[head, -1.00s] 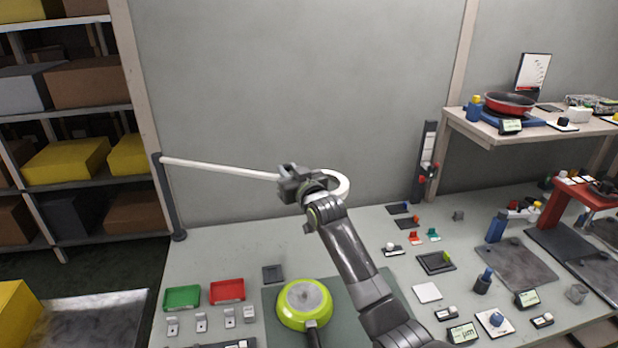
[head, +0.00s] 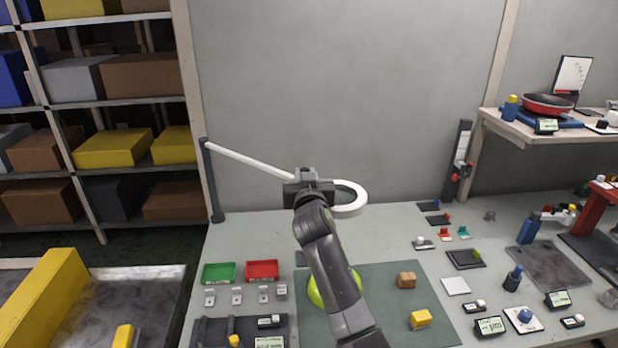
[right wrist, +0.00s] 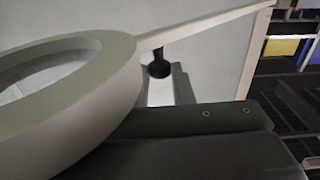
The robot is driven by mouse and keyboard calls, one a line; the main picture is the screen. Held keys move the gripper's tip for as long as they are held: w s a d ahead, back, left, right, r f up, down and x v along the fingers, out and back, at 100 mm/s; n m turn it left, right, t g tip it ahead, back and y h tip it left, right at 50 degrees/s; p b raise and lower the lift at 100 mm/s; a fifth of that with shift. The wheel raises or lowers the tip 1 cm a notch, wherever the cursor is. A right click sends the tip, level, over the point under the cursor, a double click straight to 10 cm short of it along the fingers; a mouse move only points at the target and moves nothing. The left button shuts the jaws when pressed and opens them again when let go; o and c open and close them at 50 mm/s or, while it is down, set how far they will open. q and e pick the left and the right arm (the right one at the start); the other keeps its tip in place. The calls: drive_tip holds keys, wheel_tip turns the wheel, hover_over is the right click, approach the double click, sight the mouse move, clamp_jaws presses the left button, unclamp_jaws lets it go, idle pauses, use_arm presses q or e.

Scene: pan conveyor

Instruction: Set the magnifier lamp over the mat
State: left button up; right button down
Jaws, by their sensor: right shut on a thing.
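The magnifier lamp has a white ring head (head: 351,197) and a long white arm (head: 250,160) that runs left to a dark post (head: 211,180) at the table's back left. My right gripper (head: 308,180) is shut on the lamp arm just left of the ring. In the right wrist view the ring (right wrist: 105,85) is large beside the dark jaws. The green-grey mat (head: 385,285) lies on the table, nearer than the ring. A lime-green pan (head: 313,292) is on the mat, mostly hidden by my right arm. My left gripper is not in view.
A brown block (head: 406,280) and a yellow block (head: 420,319) lie on the mat. Green (head: 219,272) and red (head: 262,270) trays stand to its left. Several small devices crowd the table at right. A raised shelf (head: 540,132) stands at back right.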

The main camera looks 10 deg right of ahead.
drive_tip(key=shift+a+f, duration=0.15)
drive_tip(key=shift+f, duration=0.1)
